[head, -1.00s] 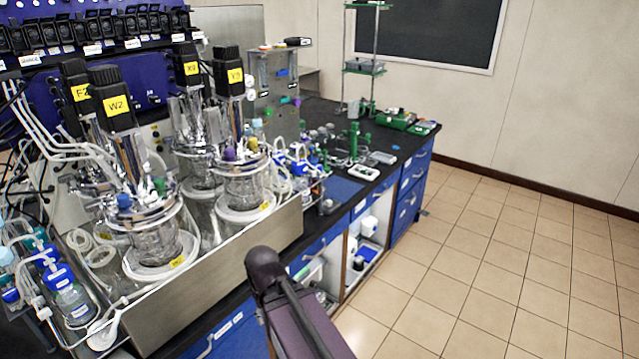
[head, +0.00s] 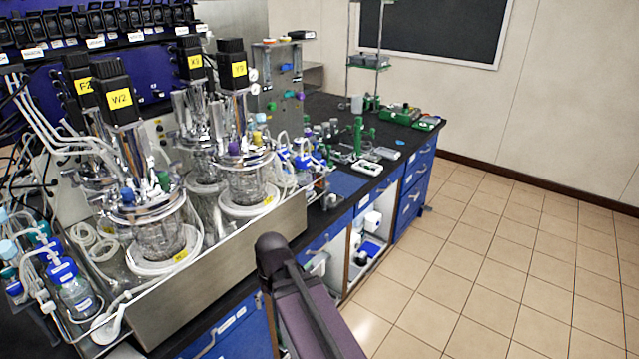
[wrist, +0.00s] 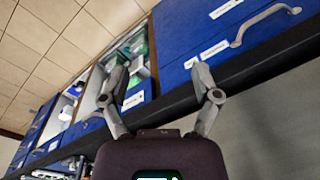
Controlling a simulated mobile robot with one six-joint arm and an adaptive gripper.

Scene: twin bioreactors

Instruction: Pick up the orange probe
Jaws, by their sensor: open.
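I cannot make out an orange probe in either view. My gripper (wrist: 161,76) shows in the wrist view with its two fingers spread apart. It is open and nothing is between the fingertips. It faces the blue cabinet fronts (wrist: 180,68) below the bench edge. In the head view my arm rises at the bottom centre, in front of the bench, and the gripper itself is not visible there.
Glass bioreactors (head: 160,235) with black motor tops stand in a steel tray (head: 215,285) on the black bench. Bottles with blue caps (head: 75,290) are at the left. Green stands (head: 357,135) are farther back. Tiled floor (head: 480,270) at the right is clear.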

